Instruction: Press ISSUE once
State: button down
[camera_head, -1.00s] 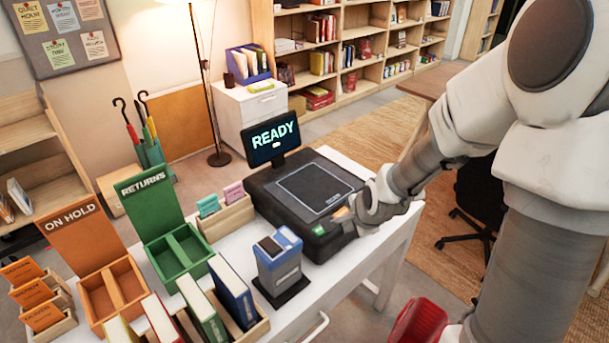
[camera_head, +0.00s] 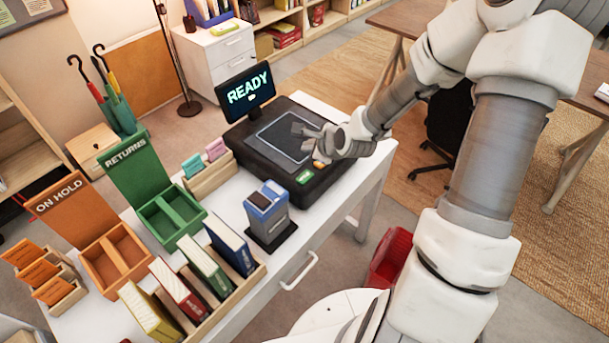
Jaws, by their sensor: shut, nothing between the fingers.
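A black desk machine (camera_head: 245,149) stands on the white table, with a dark square pad on top. Its screen (camera_head: 249,93) reads READY. A green button (camera_head: 304,177) sits on its front edge, with lettering too small to read. An orange button (camera_head: 319,164) is just right of it, partly beside my gripper. I cannot tell which button is ISSUE. My gripper (camera_head: 300,131) is shut and empty, over the pad's right part, beyond the two buttons. Whether it touches the machine cannot be told.
A blue and grey device (camera_head: 266,199) on a black base stands in front of the machine. Left are a card holder (camera_head: 208,180), a green RETURNS tray (camera_head: 146,218), an orange ON HOLD tray (camera_head: 92,259) and a row of books. A red bin (camera_head: 388,262) stands by the table.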

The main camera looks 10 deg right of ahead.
jog(key=b, duration=0.8)
send_over(308, 179)
notch_tip(308, 179, down, 8)
jog(key=shift+r, duration=0.25)
jog(key=shift+w+f, duration=0.1)
jog(key=shift+f, duration=0.55)
dwell(0.9)
jog(key=shift+f+b, duration=0.3)
jog(key=shift+f, duration=0.1)
jog(key=shift+f+b, duration=0.3)
jog(key=shift+f, duration=0.2)
dwell(0.5)
jog(key=shift+r, duration=0.1)
jog(key=shift+r+p, duration=0.8)
jog(key=shift+p, duration=0.15)
